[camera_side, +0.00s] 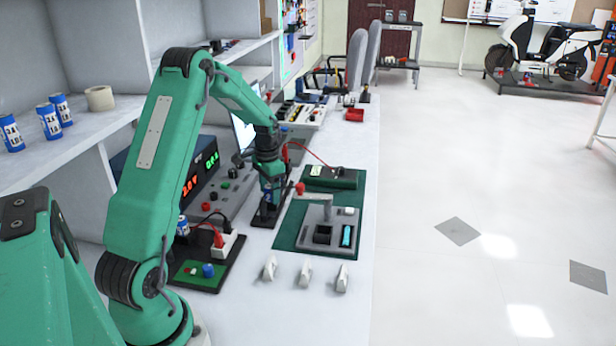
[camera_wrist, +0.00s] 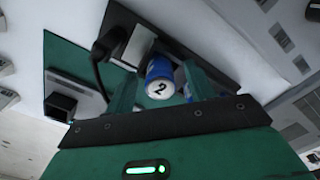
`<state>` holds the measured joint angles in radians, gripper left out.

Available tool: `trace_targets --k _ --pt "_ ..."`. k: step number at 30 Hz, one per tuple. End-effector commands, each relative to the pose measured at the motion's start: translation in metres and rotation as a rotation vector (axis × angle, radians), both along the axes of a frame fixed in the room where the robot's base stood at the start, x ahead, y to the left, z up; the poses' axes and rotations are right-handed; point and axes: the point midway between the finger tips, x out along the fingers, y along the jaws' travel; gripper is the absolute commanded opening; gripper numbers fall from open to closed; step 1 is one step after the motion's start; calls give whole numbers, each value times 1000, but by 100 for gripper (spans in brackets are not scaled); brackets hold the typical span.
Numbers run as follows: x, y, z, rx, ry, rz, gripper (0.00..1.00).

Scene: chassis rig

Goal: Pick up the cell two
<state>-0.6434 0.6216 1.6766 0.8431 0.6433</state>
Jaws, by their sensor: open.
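Cell two, a blue cylinder with a white end marked "2" (camera_wrist: 160,80), shows in the wrist view between the two green fingers of my gripper. My gripper (camera_side: 270,188) is open and points down over a small black stand (camera_side: 265,216) in the side view. A bit of blue shows between the fingers there, and the fingers hide most of the cell. I cannot tell whether either finger touches it.
A green mat (camera_side: 285,237) with a grey fixture (camera_side: 329,226) lies to the right. Several white clips (camera_side: 305,275) stand in front. A black tray (camera_side: 212,276) is at the front left, below a power supply (camera_side: 203,165). Blue cells (camera_side: 50,121) stand on the shelf.

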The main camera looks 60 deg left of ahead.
Motion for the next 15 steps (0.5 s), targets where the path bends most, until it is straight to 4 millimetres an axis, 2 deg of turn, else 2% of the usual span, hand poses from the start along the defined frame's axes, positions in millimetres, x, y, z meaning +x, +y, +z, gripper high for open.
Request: trace_targets --k 11,15 --pt "0 0 0 0 0 0 54" --pt "0 0 1 0 0 0 27"
